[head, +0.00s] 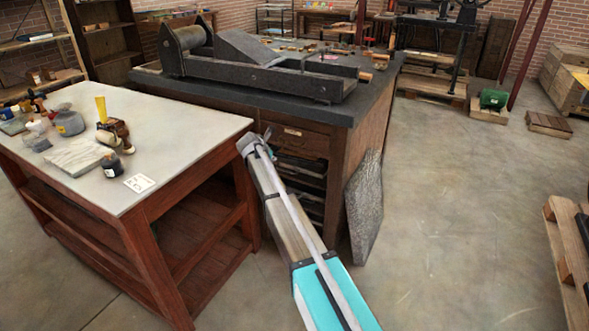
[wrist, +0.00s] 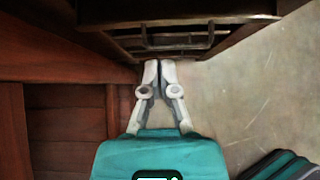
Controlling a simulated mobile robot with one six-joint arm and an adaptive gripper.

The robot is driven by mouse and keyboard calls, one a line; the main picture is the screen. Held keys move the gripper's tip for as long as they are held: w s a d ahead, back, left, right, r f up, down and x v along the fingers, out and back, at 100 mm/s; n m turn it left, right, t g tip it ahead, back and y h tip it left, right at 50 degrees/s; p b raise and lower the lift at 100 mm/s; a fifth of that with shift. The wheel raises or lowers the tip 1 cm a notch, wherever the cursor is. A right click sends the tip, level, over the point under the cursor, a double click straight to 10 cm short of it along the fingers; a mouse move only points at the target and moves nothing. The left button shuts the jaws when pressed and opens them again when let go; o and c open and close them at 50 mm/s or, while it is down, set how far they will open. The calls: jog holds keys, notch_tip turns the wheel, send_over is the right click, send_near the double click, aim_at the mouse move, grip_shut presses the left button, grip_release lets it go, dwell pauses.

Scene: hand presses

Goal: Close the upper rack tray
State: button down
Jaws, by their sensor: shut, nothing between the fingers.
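A dark rack with trays (head: 303,168) sits in the open front of the black-topped wooden bench, below a labelled drawer. In the head view my arm partly covers it, and I cannot tell how far the upper tray sticks out. In the wrist view a dark tray edge (wrist: 200,22) with thin bars beneath spans the top of the picture. My gripper (wrist: 159,64) is shut and empty, its tips close to the lower bars; I cannot tell whether they touch.
A red-brown table with a pale top (head: 190,130) stands close to the left of the rack. A stone slab (head: 364,207) leans on the bench's right side. A heavy press (head: 265,70) stands on the bench. Open concrete floor (head: 450,210) lies to the right.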

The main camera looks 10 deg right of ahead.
aim_at(317, 175)
jog(key=s+d+f+t+h+b, duration=0.2)
jog(key=s+d+f+t+b, duration=0.1)
jog(key=s+b, duration=0.4)
jog(key=s+d+f+t+h+b, duration=0.3)
jog(key=s+b, duration=0.5)
jog(key=b, duration=0.6)
notch_tip(317, 175, down, 3)
jog(key=shift+s+d+r+t, duration=0.15)
jog(key=shift+d+t, duration=0.45)
jog(key=shift+d, duration=0.6)
jog(key=x, duration=1.4)
jog(key=shift+x, duration=2.5)
